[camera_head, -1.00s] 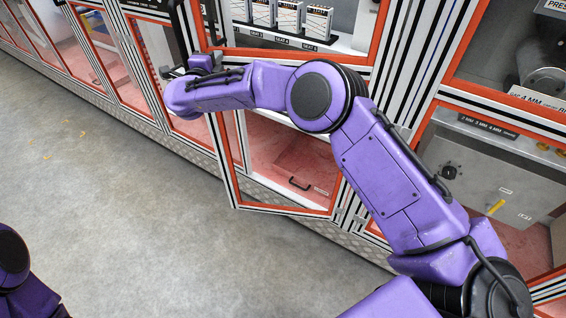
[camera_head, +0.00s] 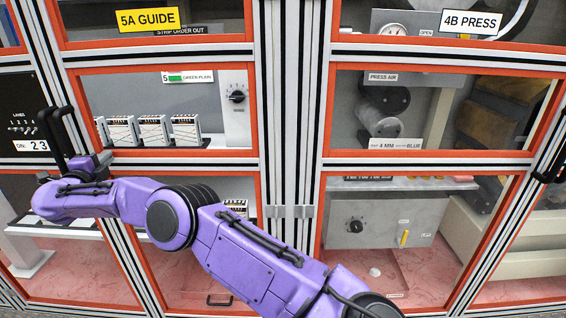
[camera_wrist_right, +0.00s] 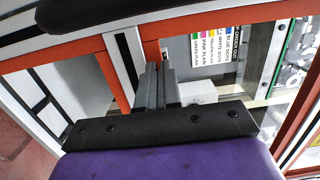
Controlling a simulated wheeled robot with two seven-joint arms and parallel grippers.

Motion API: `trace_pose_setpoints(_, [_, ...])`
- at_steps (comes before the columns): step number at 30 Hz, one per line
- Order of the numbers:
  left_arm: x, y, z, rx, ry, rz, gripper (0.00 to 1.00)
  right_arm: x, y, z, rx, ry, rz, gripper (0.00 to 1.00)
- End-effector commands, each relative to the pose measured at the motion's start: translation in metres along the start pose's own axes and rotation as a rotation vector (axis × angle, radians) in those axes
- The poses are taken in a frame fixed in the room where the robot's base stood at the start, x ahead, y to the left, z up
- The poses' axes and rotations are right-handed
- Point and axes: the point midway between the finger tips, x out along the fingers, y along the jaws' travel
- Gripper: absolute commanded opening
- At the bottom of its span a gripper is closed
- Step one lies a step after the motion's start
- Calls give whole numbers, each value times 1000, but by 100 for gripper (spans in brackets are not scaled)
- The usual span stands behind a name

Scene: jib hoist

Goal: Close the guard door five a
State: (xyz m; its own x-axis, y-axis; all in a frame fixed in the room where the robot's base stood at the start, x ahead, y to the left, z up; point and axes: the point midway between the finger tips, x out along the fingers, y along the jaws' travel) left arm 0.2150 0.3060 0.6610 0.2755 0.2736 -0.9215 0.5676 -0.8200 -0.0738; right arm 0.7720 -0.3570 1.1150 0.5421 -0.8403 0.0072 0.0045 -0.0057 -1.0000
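Guard door 5A (camera_head: 258,110) is a glazed door with orange trim and striped rails. Its yellow sign reads 5A GUIDE (camera_head: 147,20). A black handle (camera_head: 58,130) is on its left side. The door looks nearly in line with the neighbouring fronts; I cannot tell if it is fully closed. My right gripper (camera_head: 104,157) is at the door's left stile, just right of the handle's lower end. In the right wrist view its grey fingers (camera_wrist_right: 158,88) are close together against the orange and white frame, with nothing seen between them. My left gripper is out of view.
The 4B PRESS door (camera_head: 322,110) stands to the right, past striped posts and hinges (camera_head: 290,211). A black panel (camera_head: 22,120) is at the left. My right arm crosses the lower front of door 5A.

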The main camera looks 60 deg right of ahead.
Motion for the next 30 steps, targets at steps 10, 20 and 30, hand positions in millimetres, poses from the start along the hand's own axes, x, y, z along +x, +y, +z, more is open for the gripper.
trace_pose_setpoints(10, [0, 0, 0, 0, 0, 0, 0, 8, -5, -7, 1, 11, -10, 0])
trace_pose_setpoints(20, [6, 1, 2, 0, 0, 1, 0, -65, -6, 20, 2, -17, -17, 0])
trace_pose_setpoints(30, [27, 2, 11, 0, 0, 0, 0, -143, -6, 28, 3, -16, -12, 0])
